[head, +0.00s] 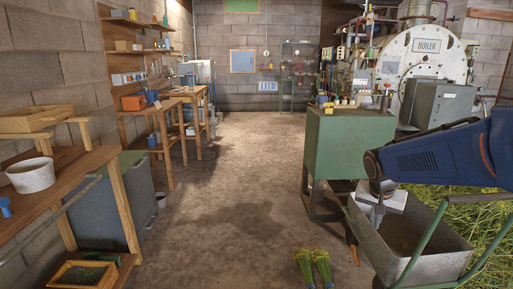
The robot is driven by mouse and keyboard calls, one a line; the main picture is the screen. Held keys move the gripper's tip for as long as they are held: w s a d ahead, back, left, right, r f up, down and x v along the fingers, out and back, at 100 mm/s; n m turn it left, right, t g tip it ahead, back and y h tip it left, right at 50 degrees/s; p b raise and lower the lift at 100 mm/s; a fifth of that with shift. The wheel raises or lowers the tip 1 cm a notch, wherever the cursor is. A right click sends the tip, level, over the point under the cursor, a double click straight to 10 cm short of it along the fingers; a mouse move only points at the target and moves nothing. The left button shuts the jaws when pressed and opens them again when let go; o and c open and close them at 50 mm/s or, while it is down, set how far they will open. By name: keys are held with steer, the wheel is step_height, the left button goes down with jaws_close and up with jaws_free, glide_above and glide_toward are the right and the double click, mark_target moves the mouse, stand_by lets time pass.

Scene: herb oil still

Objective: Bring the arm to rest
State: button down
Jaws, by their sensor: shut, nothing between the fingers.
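My arm reaches in from the right edge of the head view as a thick dark blue link. It bends down at its wrist, and my gripper (377,220) points downward at the end. The gripper is small in the picture, shut and empty. It shows in front of the left part of a grey metal cart tub (430,268). I cannot tell its exact height over the tub.
A green cabinet (345,148) with bottles on top stands just behind the gripper. A boiler (425,62) is behind it. Two herb bundles (313,265) lie on the floor left of the cart. Wooden benches (70,180) line the left wall. The middle floor (235,190) is clear.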

steer(key=s+a+n+y, duration=0.1)
steer(key=s+a+n, duration=0.2)
steer(key=s, duration=1)
steer(key=s+a+n+t+y, duration=0.1)
steer(key=s+a+n, duration=0.3)
steer(key=s, duration=1)
steer(key=shift+a+r+y, duration=0.3)
steer(key=shift+a+r, duration=0.05)
steer(key=shift+a, duration=0.4)
